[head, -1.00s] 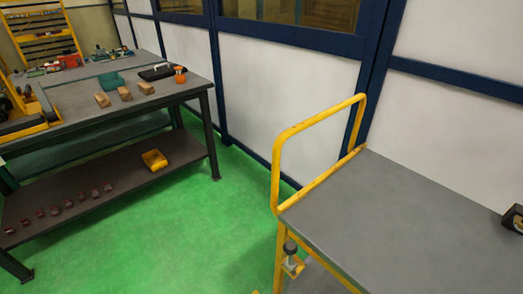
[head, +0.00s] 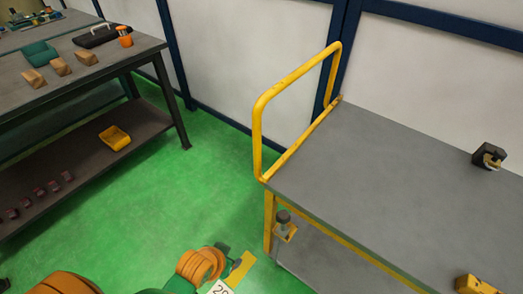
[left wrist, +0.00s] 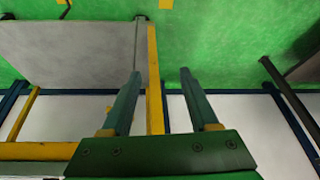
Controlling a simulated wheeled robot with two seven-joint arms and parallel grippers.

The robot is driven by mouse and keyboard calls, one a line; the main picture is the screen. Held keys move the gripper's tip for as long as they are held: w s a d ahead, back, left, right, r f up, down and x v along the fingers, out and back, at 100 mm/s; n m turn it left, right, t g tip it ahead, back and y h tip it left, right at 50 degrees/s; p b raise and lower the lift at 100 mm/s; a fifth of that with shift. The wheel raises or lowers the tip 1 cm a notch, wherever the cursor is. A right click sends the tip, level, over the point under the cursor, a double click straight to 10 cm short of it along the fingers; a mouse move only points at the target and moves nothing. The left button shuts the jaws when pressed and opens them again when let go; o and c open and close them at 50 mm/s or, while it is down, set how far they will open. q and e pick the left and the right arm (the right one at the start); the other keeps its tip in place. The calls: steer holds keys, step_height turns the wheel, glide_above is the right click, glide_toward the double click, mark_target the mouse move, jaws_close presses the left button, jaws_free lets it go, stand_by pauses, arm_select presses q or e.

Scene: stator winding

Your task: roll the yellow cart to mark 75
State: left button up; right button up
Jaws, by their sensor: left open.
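The yellow cart has a grey top (head: 380,185) and a tall yellow tube handle (head: 258,125) at its left end, close to the wall. In the left wrist view its grey panel (left wrist: 75,50) and a yellow bar (left wrist: 154,85) appear upside down. My left gripper (left wrist: 161,74) is open, and the bar shows between its fingers; I cannot tell how far beyond them it is. In the head view my orange and green left arm reaches in low, left of the cart. My right gripper is not in view.
A workbench (head: 85,75) with wooden blocks (head: 60,67) and a lower shelf holding a yellow bin (head: 114,138) stands left. A black device (head: 489,156) and a yellow part (head: 475,285) sit on the cart. Green floor (head: 190,190) lies open between bench and cart.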

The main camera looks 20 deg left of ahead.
mark_target(255, 143)
arm_select(q)
steer(key=w+r+t+h, duration=0.1)
steer(key=w+r+t, duration=0.3)
steer(key=w+r, duration=0.3)
steer(key=w+r+t, duration=0.4)
steer(key=w+r, duration=0.2)
steer(key=w, duration=0.1)
steer(key=w+r+t+h, duration=0.1)
steer(key=w+r+t, duration=0.4)
steer(key=w+r, duration=0.2)
steer(key=shift+w+a+r+h, duration=0.2)
steer(key=shift+w+r+h, duration=0.1)
steer(key=shift+w+r, duration=0.1)
steer(key=w+d, duration=0.1)
steer(key=w, duration=0.5)
steer(key=shift+w, duration=0.25)
jaws_close()
steer(key=shift+f, duration=0.1)
